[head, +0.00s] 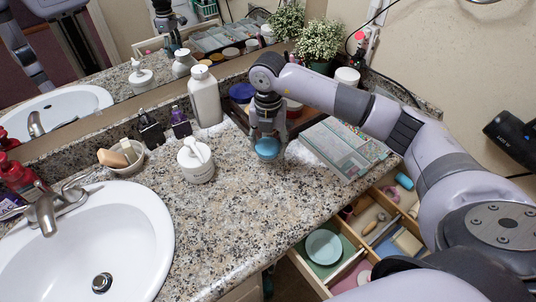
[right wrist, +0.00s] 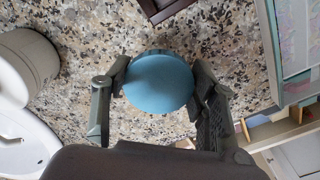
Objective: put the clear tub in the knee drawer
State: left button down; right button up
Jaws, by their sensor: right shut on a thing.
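My right gripper (head: 267,150) points down over the speckled counter, shut on a small round tub with a blue top (head: 267,149). In the right wrist view the round blue top (right wrist: 158,83) sits between the two fingers (right wrist: 160,85). Its side wall is mostly hidden, so I cannot tell whether it is clear or whether it touches the counter. The open wooden drawer (head: 308,272) is below the counter's front edge at the lower right, divided into compartments. My left gripper is not in view.
In the drawer are a teal round dish (head: 323,246) and several small items. A patterned palette (head: 345,148) lies right of the gripper. My right arm covers part of the drawer.

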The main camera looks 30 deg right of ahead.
aim_at(268, 144)
notch_tip(268, 144, up, 15)
jog(key=shift+f, duration=0.2)
jog(key=shift+f+b, duration=0.1)
jog(key=shift+b, duration=0.2)
